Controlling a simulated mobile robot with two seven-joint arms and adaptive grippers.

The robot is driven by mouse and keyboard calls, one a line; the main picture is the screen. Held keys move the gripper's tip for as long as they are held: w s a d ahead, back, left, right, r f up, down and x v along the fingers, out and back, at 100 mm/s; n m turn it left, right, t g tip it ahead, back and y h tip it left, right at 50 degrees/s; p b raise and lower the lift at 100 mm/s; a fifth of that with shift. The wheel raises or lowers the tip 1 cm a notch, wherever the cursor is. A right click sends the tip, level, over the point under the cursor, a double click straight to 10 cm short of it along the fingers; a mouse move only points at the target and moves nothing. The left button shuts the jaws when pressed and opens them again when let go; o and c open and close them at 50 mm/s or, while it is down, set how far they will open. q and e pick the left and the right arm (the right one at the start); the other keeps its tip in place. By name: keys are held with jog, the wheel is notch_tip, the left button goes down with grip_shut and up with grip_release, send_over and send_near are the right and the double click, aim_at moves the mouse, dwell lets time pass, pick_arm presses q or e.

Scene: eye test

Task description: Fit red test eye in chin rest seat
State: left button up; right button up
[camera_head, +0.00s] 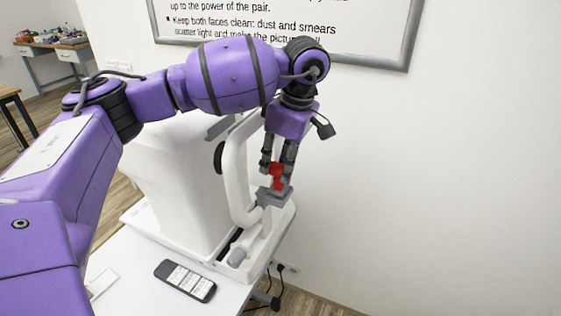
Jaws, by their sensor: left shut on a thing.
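My left gripper (276,167) points down at the right side of the white eye instrument (180,180). It is shut on the red test eye (277,178), which shows between its fingers. The test eye is directly above the grey chin rest seat (274,196), and its lower end looks close to or touching the seat. I cannot tell whether it is inside the seat. A white curved frame (236,170) of the instrument stands just left of the gripper. My right gripper is not in view.
A dark phone-like device (185,281) lies on the white table (135,265) in front of the instrument. A framed text board (380,40) hangs on the wall behind. A cluttered bench (50,42) stands far left. The space right of the table is clear.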

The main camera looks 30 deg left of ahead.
pick_arm(q)
jog(key=shift+f, duration=0.35)
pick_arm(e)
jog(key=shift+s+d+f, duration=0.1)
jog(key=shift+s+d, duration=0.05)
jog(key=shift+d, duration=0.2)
pick_arm(q)
jog(key=o, duration=0.9)
jog(key=shift+r, duration=0.15)
jog(key=v, duration=1.1)
jog(key=shift+r, duration=0.3)
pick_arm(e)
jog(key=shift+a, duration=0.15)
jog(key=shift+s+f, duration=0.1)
